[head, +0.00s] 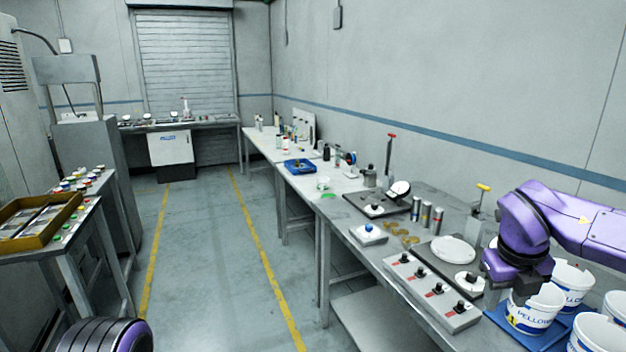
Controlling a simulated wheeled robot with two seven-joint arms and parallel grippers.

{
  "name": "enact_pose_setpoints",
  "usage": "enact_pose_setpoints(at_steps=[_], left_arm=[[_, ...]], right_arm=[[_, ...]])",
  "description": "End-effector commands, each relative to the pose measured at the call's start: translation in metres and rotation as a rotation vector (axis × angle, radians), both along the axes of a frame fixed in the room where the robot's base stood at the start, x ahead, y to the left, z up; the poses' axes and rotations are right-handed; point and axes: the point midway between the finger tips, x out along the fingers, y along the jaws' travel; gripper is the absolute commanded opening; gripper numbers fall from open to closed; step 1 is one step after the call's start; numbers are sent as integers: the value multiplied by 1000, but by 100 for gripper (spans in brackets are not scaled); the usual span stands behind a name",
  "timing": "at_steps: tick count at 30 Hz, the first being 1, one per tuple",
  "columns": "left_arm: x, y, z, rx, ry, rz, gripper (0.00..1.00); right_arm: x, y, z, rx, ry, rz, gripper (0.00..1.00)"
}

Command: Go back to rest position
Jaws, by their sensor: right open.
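My right arm comes in from the right edge, purple and black. Its gripper (517,285) points down over the right end of the long workbench (340,240). It is open, just above and in front of a white labelled tub (535,310). The arm hides part of the tubs behind it, and I cannot tell whether the fingers touch the tub. A black, ribbed rounded part of mine with purple shows at the bottom left. My left gripper does not show.
More white tubs (597,335) crowd the right corner on a blue mat. A grey switch box (432,292), a white disc (453,249) and metal cylinders (426,213) stand left of the gripper. A side table holds a brown tray (70,208). The floor (195,260) between is clear.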

Motion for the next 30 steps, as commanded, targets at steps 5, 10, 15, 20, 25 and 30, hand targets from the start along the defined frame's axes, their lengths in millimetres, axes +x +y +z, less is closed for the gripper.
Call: enact_pose_setpoints(at_steps=[5,10,15,20,25,30], left_arm=[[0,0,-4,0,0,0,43],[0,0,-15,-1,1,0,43],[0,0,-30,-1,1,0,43],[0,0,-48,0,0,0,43],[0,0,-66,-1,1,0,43],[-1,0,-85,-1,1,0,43]], right_arm=[[17,-14,-24,-241,-62,154,44],[32,-17,-84,-561,-48,446,44],[29,-1,-173,-834,35,866,44],[-11,27,-283,-974,158,1376,44],[-90,50,-384,-950,282,1864,44],[-190,54,-461,-807,411,2258,44]])
